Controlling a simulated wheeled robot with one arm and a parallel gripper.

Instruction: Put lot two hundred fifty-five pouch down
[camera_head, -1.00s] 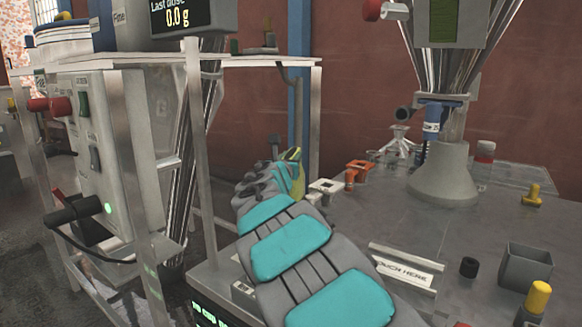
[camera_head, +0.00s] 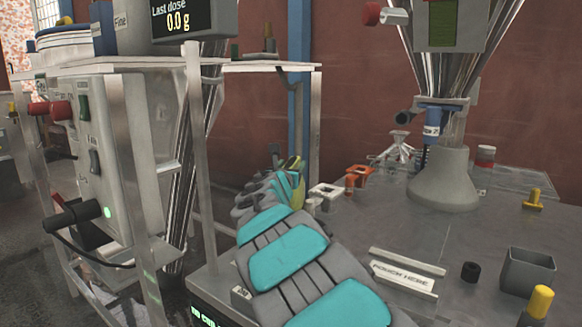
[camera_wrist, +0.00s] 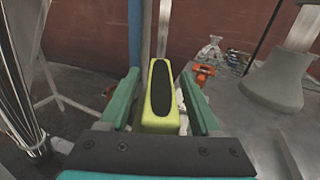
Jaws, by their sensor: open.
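My gripper (camera_wrist: 160,82) is open. Its two green fingers stand apart, and a yellow-green piece with a black pad shows between them; I cannot tell if it belongs to the gripper. In the head view my gripper (camera_head: 284,182) is at the far end of my teal and grey arm, left of the table's back edge. No pouch shows clearly in it. A pale, bag-like thing (camera_head: 400,146) stands at the back of the table, and also shows in the wrist view (camera_wrist: 210,49); its lot number cannot be read. A "POUCH HERE" sign (camera_head: 402,277) lies near the table's front.
A funnel filler (camera_head: 443,180) stands on the grey table (camera_head: 390,225). Orange clamps (camera_head: 358,173) sit at its back left edge. A grey square cup (camera_head: 527,270), a black ring (camera_head: 470,271) and yellow knobs (camera_head: 541,299) are at right. A metal frame with a control box (camera_head: 105,150) stands left.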

